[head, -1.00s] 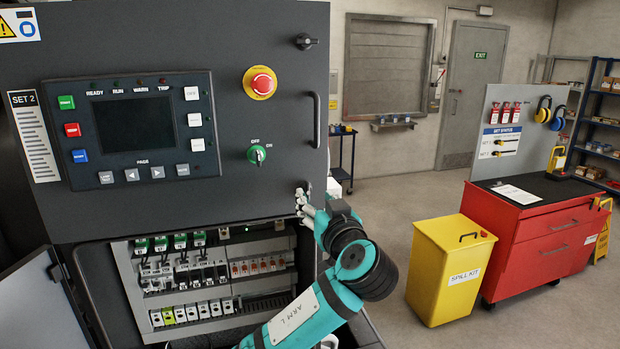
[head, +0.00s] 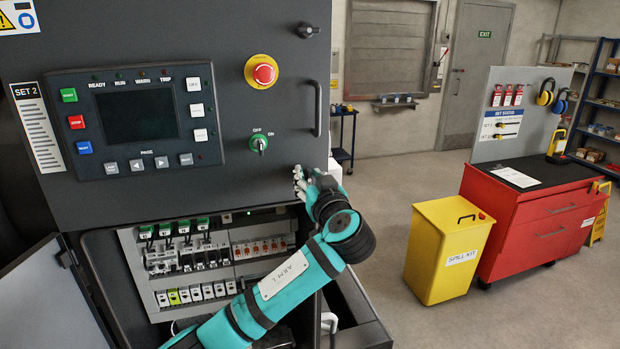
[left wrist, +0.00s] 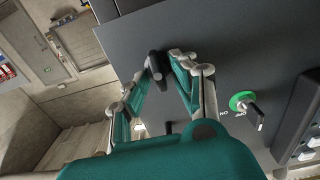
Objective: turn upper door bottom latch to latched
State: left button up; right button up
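The upper door (head: 230,40) is a dark grey panel that looks closed above the open lower bay. My left gripper (head: 298,181) is at the door's lower right corner and covers the bottom latch in the head view. In the left wrist view the latch (left wrist: 157,65) is a small black lever between the two fingertips of my left gripper (left wrist: 161,60). The fingers converge close around it. I cannot tell whether both touch it, nor which latch position it is in. My right gripper is out of view.
The door also carries a top latch (head: 307,31), a bar handle (head: 318,108), a green switch (head: 258,144) and a red emergency stop (head: 262,70). Breakers (head: 190,255) sit exposed below. A yellow spill kit bin (head: 440,255) and red cabinet (head: 535,225) stand right; floor between is clear.

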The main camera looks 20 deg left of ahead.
pick_arm(q)
grip_shut()
